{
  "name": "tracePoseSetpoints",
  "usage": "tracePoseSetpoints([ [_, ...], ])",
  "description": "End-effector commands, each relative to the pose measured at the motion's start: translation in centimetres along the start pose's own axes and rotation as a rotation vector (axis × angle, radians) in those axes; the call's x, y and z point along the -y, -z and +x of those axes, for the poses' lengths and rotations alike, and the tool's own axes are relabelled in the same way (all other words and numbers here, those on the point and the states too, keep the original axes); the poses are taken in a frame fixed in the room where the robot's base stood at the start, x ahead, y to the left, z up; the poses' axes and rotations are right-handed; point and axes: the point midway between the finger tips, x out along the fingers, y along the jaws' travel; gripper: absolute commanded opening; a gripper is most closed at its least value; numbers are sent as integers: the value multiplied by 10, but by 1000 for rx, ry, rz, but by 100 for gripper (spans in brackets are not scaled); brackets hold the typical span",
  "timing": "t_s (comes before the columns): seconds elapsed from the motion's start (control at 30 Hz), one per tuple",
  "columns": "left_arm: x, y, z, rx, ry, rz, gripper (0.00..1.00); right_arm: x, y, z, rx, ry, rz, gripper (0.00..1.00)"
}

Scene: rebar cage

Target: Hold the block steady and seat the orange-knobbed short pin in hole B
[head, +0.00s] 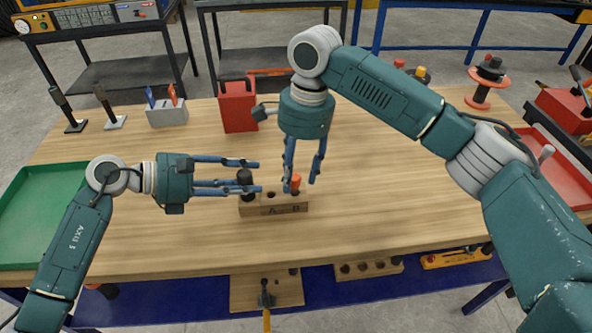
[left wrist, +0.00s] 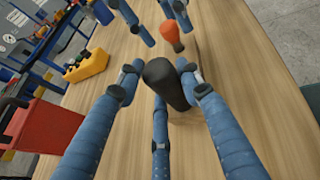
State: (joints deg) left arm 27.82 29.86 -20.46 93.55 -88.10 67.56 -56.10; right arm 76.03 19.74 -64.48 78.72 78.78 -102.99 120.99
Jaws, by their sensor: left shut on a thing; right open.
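The wooden block (head: 273,206), marked A and B on its front, sits on the table in the head view. My left gripper (head: 258,176) is shut on a black knob (head: 244,177) above the block's left end; in the left wrist view the fingers close around this knob (left wrist: 163,78). The orange knob (head: 296,179) of the short pin is upright above the block's B side, and shows in the left wrist view (left wrist: 170,32). I cannot tell how deep the pin sits. My right gripper (head: 303,182) points down, open, its fingers around the orange knob.
A red can (head: 238,108) and a grey tool holder (head: 167,112) stand behind the block. A green tray (head: 35,225) is at the left, a red tray (head: 568,170) at the right. The tabletop right of the block is clear.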

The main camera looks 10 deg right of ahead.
Motion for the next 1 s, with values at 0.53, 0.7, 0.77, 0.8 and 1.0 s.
tracePoseSetpoints([
  [0.53,0,0,0,0,1,-1,2,1,0,-96,0,5,-1,45],
  [0.7,0,0,0,0,1,-1,2,1,0,-115,1,3,-1,45],
  [0.77,0,0,0,0,1,-1,2,1,0,-118,1,2,-1,45],
  [0.8,0,0,0,0,1,-1,2,1,0,-119,1,1,-1,45],
  [1.0,0,0,0,0,1,-1,2,0,0,-120,1,1,-1,45],
])
